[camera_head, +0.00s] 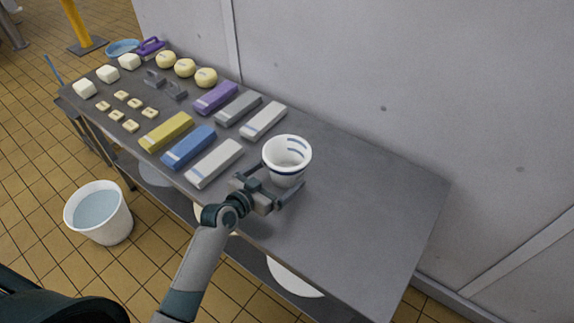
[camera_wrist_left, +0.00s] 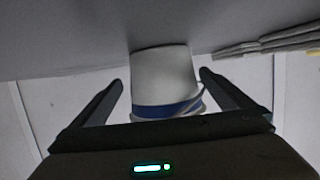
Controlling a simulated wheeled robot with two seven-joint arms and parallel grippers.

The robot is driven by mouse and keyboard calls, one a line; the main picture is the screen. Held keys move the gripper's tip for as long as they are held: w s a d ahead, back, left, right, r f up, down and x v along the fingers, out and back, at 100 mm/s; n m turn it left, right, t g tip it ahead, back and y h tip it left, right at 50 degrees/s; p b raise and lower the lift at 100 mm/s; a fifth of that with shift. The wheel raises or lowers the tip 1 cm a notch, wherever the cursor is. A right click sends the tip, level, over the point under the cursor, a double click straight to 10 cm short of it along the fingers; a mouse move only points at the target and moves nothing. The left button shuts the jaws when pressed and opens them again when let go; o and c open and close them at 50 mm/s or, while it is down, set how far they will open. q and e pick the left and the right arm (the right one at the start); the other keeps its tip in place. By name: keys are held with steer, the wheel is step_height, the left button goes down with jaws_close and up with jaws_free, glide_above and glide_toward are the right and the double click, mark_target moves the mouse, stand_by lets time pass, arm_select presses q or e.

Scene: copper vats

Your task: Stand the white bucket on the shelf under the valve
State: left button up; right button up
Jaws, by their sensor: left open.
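A small white bucket (camera_head: 286,152) with blue stripes stands upright on the grey table near its middle. In the left wrist view, the bucket (camera_wrist_left: 163,75) sits between the two spread fingers of the gripper (camera_wrist_left: 160,78), with gaps visible on both sides. That view is upside down, with the table at the top. My right gripper is out of view. I see no valve.
Soap-like bars, including a blue bar (camera_head: 188,147), and several round yellow pieces cover the table's left half. The right half (camera_head: 370,215) is clear. A larger white bucket of water (camera_head: 98,212) stands on the floor. A grey wall (camera_head: 400,70) runs behind the table.

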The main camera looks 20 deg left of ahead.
mark_target(297, 159)
arm_select(q)
steer(key=shift+w+d+p, duration=0.1)
steer(key=shift+w+p, duration=0.2)
steer(key=shift+w, duration=0.15)
steer(key=p+x, duration=0.1)
steer(key=x, duration=0.1)
steer(key=shift+w+r, duration=0.1)
steer(key=shift+w, duration=0.35)
steer(key=shift+x, duration=0.8)
steer(key=c, duration=1.1)
